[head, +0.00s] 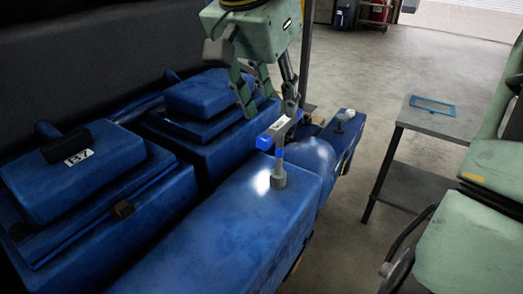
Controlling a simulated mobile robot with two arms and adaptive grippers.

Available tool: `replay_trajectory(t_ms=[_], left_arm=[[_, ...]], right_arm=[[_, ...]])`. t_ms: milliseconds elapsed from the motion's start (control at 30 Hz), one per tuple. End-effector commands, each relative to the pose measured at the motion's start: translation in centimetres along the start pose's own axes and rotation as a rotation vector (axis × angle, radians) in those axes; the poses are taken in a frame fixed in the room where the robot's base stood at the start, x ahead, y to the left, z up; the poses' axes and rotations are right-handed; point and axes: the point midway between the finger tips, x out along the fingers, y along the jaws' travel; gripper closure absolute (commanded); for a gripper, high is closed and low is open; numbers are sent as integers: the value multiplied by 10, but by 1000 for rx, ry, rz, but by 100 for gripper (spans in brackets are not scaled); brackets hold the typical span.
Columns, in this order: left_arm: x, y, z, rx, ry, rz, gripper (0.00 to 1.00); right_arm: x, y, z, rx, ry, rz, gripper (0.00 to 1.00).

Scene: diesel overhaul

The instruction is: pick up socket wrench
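The socket wrench (278,133) has a grey bar with blue ends and a dark socket (278,179) at its foot. In the head view it appears upright, socket down, over the near blue engine block (230,215).
Blue engine covers (75,165) fill the left side, with raised lids. A blue part with a pale knob (346,116) lies right of the wrench. A small grey table (432,118) with a blue-framed item stands farther right. Open grey floor (400,65) lies behind.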

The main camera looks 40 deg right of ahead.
Motion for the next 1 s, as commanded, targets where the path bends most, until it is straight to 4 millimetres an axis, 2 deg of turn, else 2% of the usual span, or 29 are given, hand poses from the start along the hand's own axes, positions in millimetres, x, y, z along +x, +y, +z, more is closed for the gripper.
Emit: replay_trajectory(t_ms=[267, 400, 567, 800, 1000], left_arm=[[-12, 8, 26, 0, -37, 10, 60], [-21, 14, 33, 1, -50, 18, 60], [-22, 15, 27, 2, -42, 18, 60], [-20, 11, 2, 1, -4, 13, 60], [-21, 9, 7, 1, -11, 11, 60]], right_arm=[[31, -2, -1, -2, -3, 4, 62], [53, -6, -1, -2, -4, 3, 62], [69, -6, 0, 0, -4, 0, 62], [71, -6, 0, 1, -3, -1, 62], [71, -6, 0, 1, -3, -2, 80]])
